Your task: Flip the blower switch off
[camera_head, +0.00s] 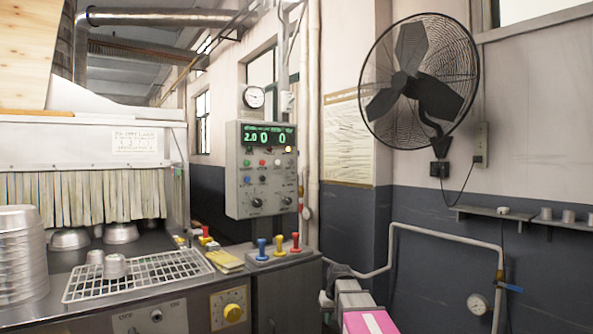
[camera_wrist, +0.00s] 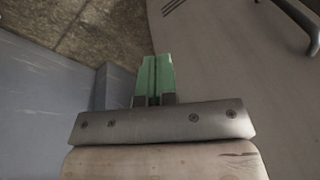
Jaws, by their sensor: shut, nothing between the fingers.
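A grey control box (camera_head: 261,170) hangs on the wall near the middle of the head view. It has green digits, coloured buttons and two dark knobs along its bottom. No label saying blower is readable, so I cannot tell which control is the blower switch. My gripper (camera_wrist: 153,75) shows in the wrist view with its two green fingers pressed together and empty. No switch is visible at the fingertips. In the head view, my arm reaches in at the bottom centre, below and right of the control box; the fingers cannot be made out there.
Blue, yellow and red levers (camera_head: 279,246) stand on a cabinet below the box. A wall fan (camera_head: 420,80) hangs at the right, with a pipe (camera_head: 440,234) below. A wire rack (camera_head: 140,277) and stacked pans (camera_head: 20,255) are on the left counter.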

